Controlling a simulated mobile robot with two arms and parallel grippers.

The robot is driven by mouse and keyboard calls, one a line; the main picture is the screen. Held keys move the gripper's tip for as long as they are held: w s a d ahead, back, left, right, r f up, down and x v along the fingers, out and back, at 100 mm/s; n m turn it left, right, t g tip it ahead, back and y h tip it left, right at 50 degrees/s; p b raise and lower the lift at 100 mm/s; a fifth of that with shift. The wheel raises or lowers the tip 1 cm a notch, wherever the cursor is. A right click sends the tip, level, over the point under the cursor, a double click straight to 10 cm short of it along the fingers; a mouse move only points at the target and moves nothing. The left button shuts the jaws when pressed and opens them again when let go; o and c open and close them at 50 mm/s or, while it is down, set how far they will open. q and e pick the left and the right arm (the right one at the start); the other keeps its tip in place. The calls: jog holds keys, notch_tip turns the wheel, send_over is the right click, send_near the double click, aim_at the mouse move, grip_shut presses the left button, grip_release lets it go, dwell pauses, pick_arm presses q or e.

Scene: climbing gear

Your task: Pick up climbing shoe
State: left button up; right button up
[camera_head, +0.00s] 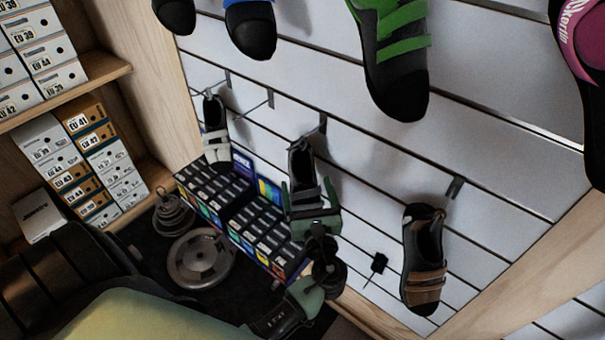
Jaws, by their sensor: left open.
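Several climbing shoes hang on a white slatted wall. A dark grey strapped shoe (303,168) hangs from a hook in the middle. My left gripper (309,192) is open at this shoe, with one green finger on each side of its lower part. I cannot tell whether the fingers touch it. The gripper body hides the shoe's lower end. A white and black shoe (216,142) hangs to the left, and a brown and black shoe (424,262) hangs to the right. A large green and black shoe (392,62) hangs higher up. My right gripper is out of view.
Rows of small dark boxes (215,193) stand below the shoes, close to my left arm. Weight plates (201,259) lie on the dark floor. A wooden shelf (75,92) with shoe boxes stands at the left. A blue shoe (251,30) and a pink shoe (582,45) hang above.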

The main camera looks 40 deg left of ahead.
aim_at(303, 175)
pick_arm(q)
jog(key=p+x, duration=0.1)
jog(key=x, duration=0.4)
jog(key=shift+a+f, duration=0.1)
jog(key=shift+f, duration=0.05)
jog(key=shift+s, duration=0.1)
jog(key=shift+c, duration=0.6)
jog(key=c, duration=1.5)
jog(key=shift+c, duration=0.4)
